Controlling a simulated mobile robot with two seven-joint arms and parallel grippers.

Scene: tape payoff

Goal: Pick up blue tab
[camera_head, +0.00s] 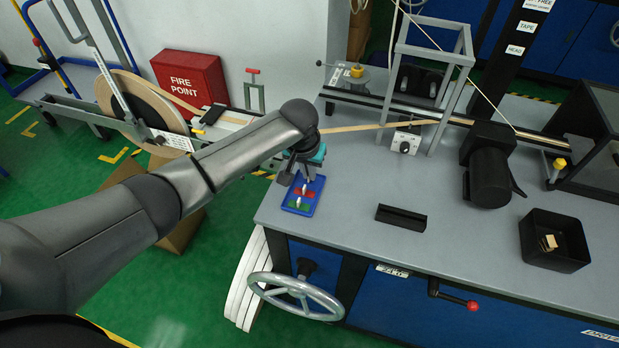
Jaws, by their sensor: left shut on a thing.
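A small blue tray (297,211) lies on the grey table near its left front corner. My left gripper (300,177) points down over the far end of the tray. It is shut on the blue tab, which its fingers and wrist mostly hide. I cannot tell whether the tab is clear of the tray. My right gripper is not in view.
A black block (401,217) and a black bin (553,240) with small light pieces stand on the table (460,240). A tan tape (375,127) runs just behind my gripper to a metal frame (431,80). A handwheel (297,295) sits below the front edge.

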